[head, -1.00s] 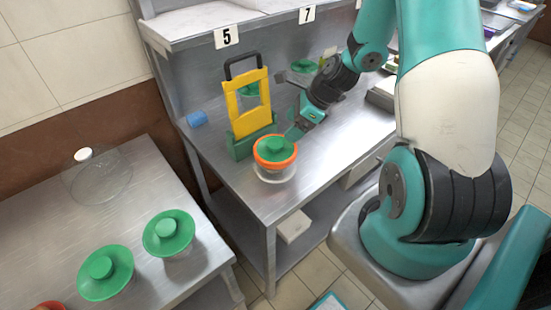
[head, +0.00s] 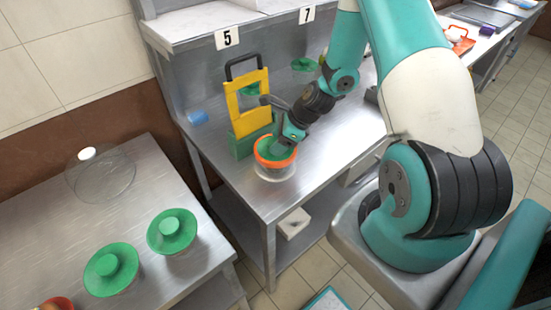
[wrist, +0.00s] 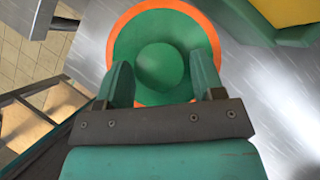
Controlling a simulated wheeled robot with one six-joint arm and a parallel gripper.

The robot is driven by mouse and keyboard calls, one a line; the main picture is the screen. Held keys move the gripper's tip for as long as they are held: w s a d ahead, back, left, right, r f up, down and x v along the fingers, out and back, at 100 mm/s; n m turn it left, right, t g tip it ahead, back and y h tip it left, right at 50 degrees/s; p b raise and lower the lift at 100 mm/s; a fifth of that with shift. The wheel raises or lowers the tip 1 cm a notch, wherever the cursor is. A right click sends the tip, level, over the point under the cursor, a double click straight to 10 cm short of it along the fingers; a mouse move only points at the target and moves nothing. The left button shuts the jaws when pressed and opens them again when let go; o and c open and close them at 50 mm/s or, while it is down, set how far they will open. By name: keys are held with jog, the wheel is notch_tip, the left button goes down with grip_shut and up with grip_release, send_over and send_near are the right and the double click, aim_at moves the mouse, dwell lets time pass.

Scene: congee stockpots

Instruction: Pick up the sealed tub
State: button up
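The sealed tub (head: 274,170) is a clear tub with a green knobbed lid and an orange ring around the rim. It stands upright near the front corner of the steel counter. In the wrist view, its green lid (wrist: 135,45) fills the top middle, with the orange ring (wrist: 113,27) around it. My gripper (head: 279,147) is over the lid. In the wrist view its two fingers are apart, one on each side of the round knob (wrist: 160,66), with gaps beside it. The tub's body is hidden below the lid in the wrist view.
A yellow and green stand (head: 248,104) with a black handle is right behind the tub. A blue item (head: 198,118) lies at the counter's left. Two green-lidded tubs (head: 111,268) (head: 171,231) and a clear dome lid (head: 100,174) are on the left table (head: 60,225).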

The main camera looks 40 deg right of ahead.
grip_shut()
jog(key=shift+r, duration=0.1)
